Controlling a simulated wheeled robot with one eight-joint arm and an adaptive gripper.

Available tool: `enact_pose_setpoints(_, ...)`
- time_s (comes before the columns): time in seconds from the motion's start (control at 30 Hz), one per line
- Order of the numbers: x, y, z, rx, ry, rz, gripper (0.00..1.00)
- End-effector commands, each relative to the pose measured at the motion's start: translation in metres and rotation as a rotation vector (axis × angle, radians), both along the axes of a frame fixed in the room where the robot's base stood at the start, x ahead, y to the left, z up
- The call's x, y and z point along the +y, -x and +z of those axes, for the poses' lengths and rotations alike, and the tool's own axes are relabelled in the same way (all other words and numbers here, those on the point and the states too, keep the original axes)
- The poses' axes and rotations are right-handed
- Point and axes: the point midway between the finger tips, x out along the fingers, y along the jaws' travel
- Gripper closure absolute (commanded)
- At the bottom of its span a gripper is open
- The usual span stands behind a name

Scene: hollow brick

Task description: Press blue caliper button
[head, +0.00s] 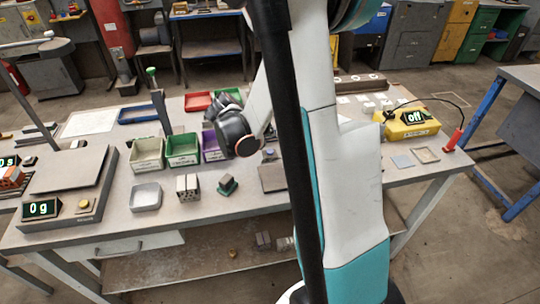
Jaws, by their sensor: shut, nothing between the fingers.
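I cannot pick out a caliper or its blue button for certain. A yellow instrument (410,123) with a display reading "off" sits at the right of the table. A cable arcs from it toward a red-handled probe (453,139) at the table's right edge. A small bluish-topped item (269,153) stands near the middle, too small to identify. My gripper (212,112) is at the dark end of my arm, over the bins at mid-table. It is shut and empty, well left of the yellow instrument. Its fingertips are hard to make out.
A scale (65,185) reading "0 g" stands at the left. A hollow brick (188,187), a green block (228,185) and a white tray (145,197) lie near the front. Cream (147,153) and green (182,150) bins stand behind. My arm hides the table's right-centre.

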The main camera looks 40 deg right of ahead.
Motion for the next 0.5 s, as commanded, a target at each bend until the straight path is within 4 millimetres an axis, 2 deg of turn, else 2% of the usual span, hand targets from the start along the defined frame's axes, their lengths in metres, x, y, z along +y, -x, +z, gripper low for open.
enact_pose_setpoints(0.03,0.000,0.000,-0.012,0.000,0.000,0.000,1.00)
enact_pose_setpoints(0.2,0.000,0.000,-0.035,0.000,0.000,0.000,1.00)
enact_pose_setpoints(0.33,0.000,0.000,-0.045,0.000,0.000,0.000,1.00)
enact_pose_setpoints(0.5,0.000,0.000,-0.048,0.000,0.000,0.000,1.00)
